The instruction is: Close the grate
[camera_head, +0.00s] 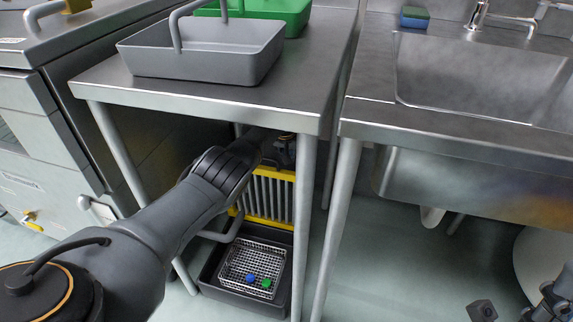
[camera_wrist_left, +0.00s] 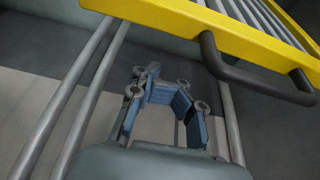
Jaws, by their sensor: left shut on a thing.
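The grate (camera_head: 265,222) has a yellow frame and grey bars and stands under the steel table, behind a black tray. In the left wrist view its yellow frame (camera_wrist_left: 170,17) crosses the top, with a dark bar handle (camera_wrist_left: 250,76) on it. My left arm reaches under the table, and its gripper (camera_head: 283,150) is by the grate's top edge, partly hidden. In the left wrist view the left gripper (camera_wrist_left: 168,108) is below the frame, left of the handle. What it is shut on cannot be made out. My right gripper (camera_head: 515,312) is partly cut off at the bottom right.
A wire basket (camera_head: 238,272) with a blue and a green piece sits in the black tray (camera_head: 211,284) on the floor. The steel table (camera_head: 200,96) carries grey and green totes, and its legs flank my left arm. A sink (camera_head: 480,70) stands to the right.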

